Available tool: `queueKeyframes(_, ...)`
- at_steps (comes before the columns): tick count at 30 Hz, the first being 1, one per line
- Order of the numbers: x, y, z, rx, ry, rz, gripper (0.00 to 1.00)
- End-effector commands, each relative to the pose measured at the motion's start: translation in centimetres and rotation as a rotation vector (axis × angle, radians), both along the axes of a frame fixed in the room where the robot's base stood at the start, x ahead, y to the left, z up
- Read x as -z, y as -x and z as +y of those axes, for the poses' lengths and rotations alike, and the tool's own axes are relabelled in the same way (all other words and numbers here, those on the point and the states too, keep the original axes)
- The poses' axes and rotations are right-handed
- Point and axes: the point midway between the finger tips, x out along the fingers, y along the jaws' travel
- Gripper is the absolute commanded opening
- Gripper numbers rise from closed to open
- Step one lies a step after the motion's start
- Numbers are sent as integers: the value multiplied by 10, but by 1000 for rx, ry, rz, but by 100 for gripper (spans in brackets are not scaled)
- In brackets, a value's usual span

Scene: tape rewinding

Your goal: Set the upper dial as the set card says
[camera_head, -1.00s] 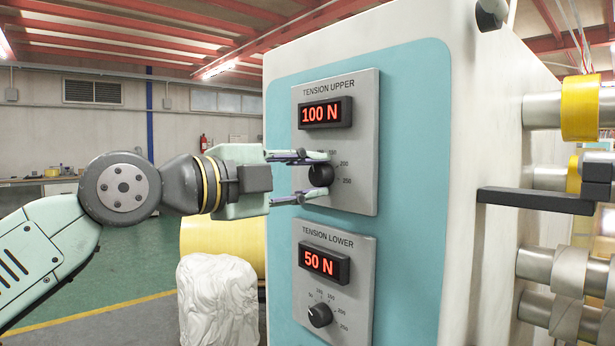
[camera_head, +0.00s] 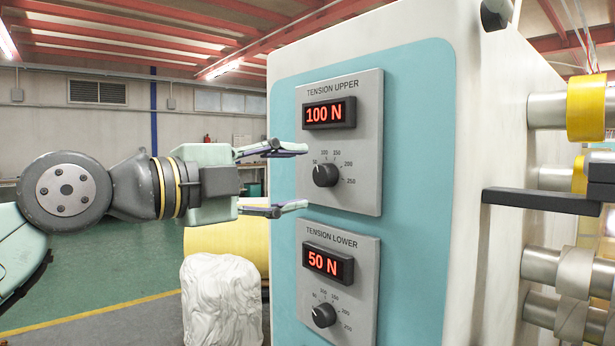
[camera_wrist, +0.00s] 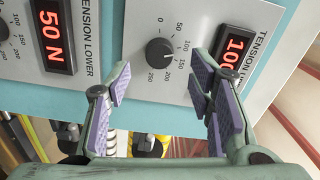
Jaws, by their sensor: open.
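The upper dial is a black knob (camera_head: 326,175) on the grey TENSION UPPER plate (camera_head: 364,150), with a scale around it. Its red readout (camera_head: 329,114) shows 100 N. My gripper (camera_head: 301,176) is open and empty, just left of the upper dial in the head view. One finger is above the knob's height and one below, with the tips apart from it. In the wrist view the upper dial (camera_wrist: 159,52) lies beyond the gap between the fingertips (camera_wrist: 163,77). I cannot make out a set card in either view.
The TENSION LOWER plate below has its own dial (camera_head: 323,316) and a readout (camera_head: 327,263) showing 50 N. A dark bar (camera_head: 540,201) and rollers with tape stand at the right. A white wrapped bundle (camera_head: 221,300) and a yellow roll (camera_head: 228,243) are below my arm.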

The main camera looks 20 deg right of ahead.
Motion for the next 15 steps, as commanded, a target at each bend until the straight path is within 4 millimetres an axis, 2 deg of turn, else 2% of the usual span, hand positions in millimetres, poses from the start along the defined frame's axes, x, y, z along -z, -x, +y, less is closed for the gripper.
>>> queueKeyframes(1, 0, 4, 13, -3, 2, -1, 48)
queueKeyframes(6, 0, 16, 44, -2, 2, -2, 48)
queueKeyframes(10, 0, 22, 61, -2, 2, -1, 48)
queueKeyframes(15, 0, 26, 69, 0, 0, -1, 48)
